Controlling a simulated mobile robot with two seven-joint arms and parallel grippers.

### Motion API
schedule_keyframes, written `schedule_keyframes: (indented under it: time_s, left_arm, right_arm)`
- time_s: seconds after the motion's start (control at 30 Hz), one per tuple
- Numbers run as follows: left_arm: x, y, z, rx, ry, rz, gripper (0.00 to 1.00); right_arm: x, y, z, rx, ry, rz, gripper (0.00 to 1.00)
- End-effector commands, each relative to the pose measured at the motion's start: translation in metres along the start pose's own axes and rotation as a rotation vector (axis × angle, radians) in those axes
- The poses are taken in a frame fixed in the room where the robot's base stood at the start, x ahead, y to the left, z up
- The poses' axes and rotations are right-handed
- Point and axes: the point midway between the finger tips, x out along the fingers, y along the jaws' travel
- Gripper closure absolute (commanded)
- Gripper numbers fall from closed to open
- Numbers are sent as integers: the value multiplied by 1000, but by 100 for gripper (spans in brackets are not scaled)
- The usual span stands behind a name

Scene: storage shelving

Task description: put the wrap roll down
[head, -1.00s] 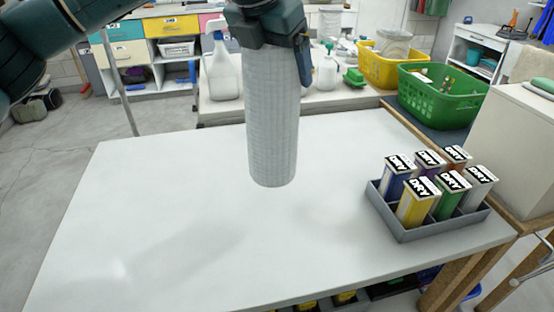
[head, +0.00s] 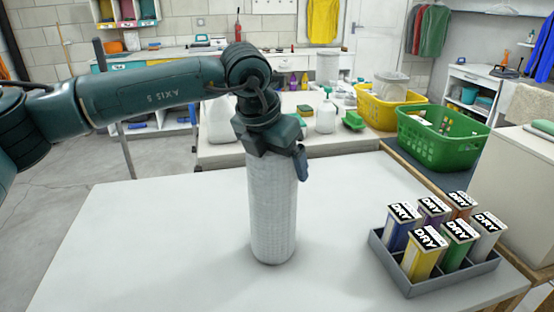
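The wrap roll (head: 272,215) is a tall, whitish, textured cylinder. It is upright over the white table (head: 150,235), and its lower end looks to be at the tabletop. My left gripper (head: 272,150) comes from the left and points down at the roll's top end. Its fingers are around the top of the roll and look shut on it. The far finger is hidden by the roll and the gripper body. My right gripper is not in view.
A grey divided tray (head: 440,285) with several DRY boxes stands at the table's right. The table's left part is clear.

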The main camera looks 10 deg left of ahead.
Motion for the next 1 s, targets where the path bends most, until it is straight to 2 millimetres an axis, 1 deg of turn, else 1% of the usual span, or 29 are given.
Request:
schedule_keyframes:
  time_s: [0.17,0.3,0.33,0.47,0.5,0.7,0.8,0.83,0.97,1.0]
  left_arm:
    - [-1,0,0,0,-2,0,52]
    - [4,0,-1,0,-2,0,52]
    - [2,0,-1,0,-1,0,12]
    - [2,0,-1,0,-1,0,1]
    - [2,0,-1,0,-1,0,0]
    - [1,0,0,1,-1,1,0]
    - [-4,0,2,1,-1,1,0]
    - [-6,0,1,0,-2,1,0]
    - [-27,0,2,1,-5,1,0]
    - [-36,0,1,1,-5,1,0]
  right_arm:
    - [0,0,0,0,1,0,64]
    - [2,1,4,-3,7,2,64]
    - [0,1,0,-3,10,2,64]
    - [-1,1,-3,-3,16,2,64]
    - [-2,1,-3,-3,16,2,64]
    - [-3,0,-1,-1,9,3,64]
    - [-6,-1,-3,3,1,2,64]
    - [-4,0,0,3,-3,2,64]
    - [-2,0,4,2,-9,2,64]
    - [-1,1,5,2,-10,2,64]
